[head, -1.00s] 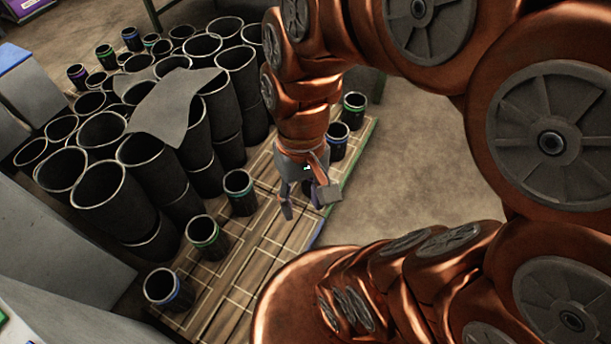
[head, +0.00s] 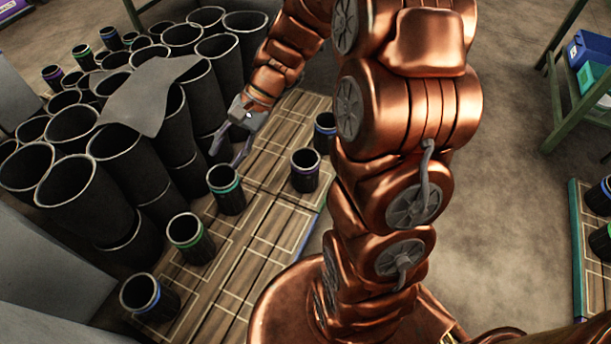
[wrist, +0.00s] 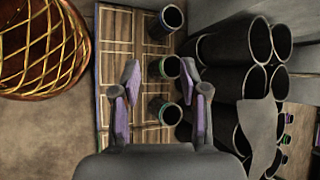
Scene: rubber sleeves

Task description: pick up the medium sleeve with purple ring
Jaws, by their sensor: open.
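In the head view a black sleeve (head: 305,170) with a dark ring that looks purple or blue stands upright on the wooden pallet (head: 262,235), right of my gripper. Another small sleeve with a purple ring (head: 52,76) stands at the far left, behind the big sleeves. My gripper (head: 228,145) is open and empty, above the pallet between the big sleeves and the dark-ringed one. In the wrist view its spread fingers (wrist: 163,105) frame a sleeve standing below; that sleeve's ring looks teal.
Sleeves with teal (head: 226,190), green (head: 190,238) and blue (head: 150,297) rings line the pallet's left side. Big black sleeves (head: 125,175) crowd the left, a grey sheet (head: 150,92) over some. Another sleeve (head: 325,132) is partly behind my arm. Bare floor (head: 510,190) lies right.

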